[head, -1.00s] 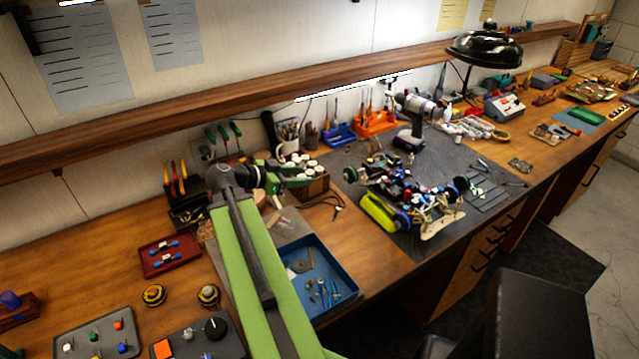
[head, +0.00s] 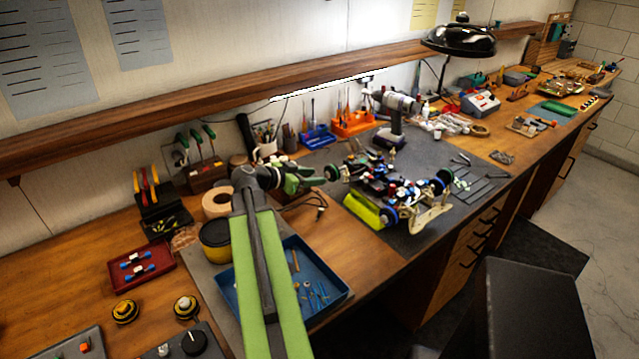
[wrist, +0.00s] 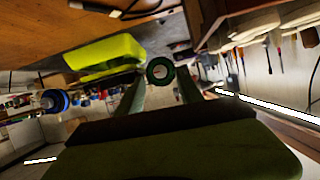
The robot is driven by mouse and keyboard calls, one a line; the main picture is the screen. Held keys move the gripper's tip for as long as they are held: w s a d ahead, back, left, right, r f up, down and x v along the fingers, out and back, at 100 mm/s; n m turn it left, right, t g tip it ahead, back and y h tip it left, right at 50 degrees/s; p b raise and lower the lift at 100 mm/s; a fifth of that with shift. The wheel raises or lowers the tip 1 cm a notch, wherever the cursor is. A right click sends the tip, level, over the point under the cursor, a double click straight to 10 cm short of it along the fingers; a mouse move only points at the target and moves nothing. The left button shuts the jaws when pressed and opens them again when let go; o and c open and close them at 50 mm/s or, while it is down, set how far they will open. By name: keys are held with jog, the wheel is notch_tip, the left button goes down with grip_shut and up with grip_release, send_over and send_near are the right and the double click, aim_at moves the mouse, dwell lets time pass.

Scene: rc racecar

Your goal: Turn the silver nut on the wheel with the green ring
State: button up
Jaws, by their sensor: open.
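The RC car chassis (head: 398,188) stands on the dark mat. Its wheel with the green ring (head: 332,173) is at the car's left end, facing my gripper (head: 306,181). In the wrist view the green-ringed wheel (wrist: 160,71) is seen face-on, between the tips of my gripper (wrist: 159,84). The two fingers are apart with nothing held. The silver nut is too small to make out clearly at the wheel's pale centre. I cannot tell whether the fingertips touch the wheel.
A yellow-green block (head: 363,211) lies in front of the car, beside a blue-ringed wheel (head: 388,217). A blue tray (head: 340,291) sits below my arm. A drill (head: 394,117) stands behind the car. A yellow-and-black tub (head: 214,240) is left of my arm.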

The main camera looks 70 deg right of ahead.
aim_at(326, 176)
jog(key=x, duration=0.3)
jog(key=shift+d+b, duration=0.1)
jog(key=shift+b, duration=0.25)
grip_shut()
